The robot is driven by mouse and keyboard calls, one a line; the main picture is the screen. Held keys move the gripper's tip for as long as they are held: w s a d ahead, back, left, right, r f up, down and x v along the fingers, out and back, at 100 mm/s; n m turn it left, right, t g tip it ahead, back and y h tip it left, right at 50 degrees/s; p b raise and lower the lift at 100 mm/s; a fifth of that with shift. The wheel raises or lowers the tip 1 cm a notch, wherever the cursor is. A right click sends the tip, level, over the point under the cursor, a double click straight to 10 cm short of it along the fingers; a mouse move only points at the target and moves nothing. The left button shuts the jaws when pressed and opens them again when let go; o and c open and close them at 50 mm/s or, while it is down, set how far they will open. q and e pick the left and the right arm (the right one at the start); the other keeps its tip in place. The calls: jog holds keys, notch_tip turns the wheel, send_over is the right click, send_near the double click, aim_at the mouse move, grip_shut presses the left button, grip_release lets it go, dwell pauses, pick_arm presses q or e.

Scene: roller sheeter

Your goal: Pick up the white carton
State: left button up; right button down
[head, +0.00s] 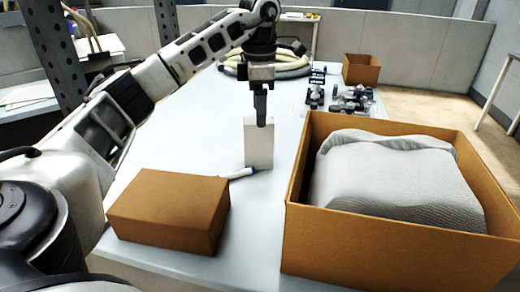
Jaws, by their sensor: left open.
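The white carton (259,149) stands upright on the light table (180,140), in the middle of the head view. My left gripper (260,122) points straight down over the carton's top edge, its fingers overlapping the upper part of the carton in the picture. It is open; whether the fingers touch the carton cannot be told. My right gripper is not in view.
A brown closed box (170,210) lies at front left. A large open box (390,245) with grey wrapped material (395,180) stands at right. A white-and-blue marker (238,173) lies by the carton's base. Coiled hose (285,70), small black parts (350,100) and a small brown box (361,69) are behind.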

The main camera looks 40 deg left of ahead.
aim_at(258, 136)
pick_arm(q)
jog(key=shift+f, duration=1.4)
jog(key=f+p, duration=0.1)
jog(key=f, duration=0.3)
jog(key=shift+a+f, duration=0.1)
jog(key=shift+a, duration=0.1)
jog(key=shift+f, duration=0.55)
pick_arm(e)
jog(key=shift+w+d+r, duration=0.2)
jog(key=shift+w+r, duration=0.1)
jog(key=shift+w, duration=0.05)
pick_arm(q)
jog(key=c, duration=1.2)
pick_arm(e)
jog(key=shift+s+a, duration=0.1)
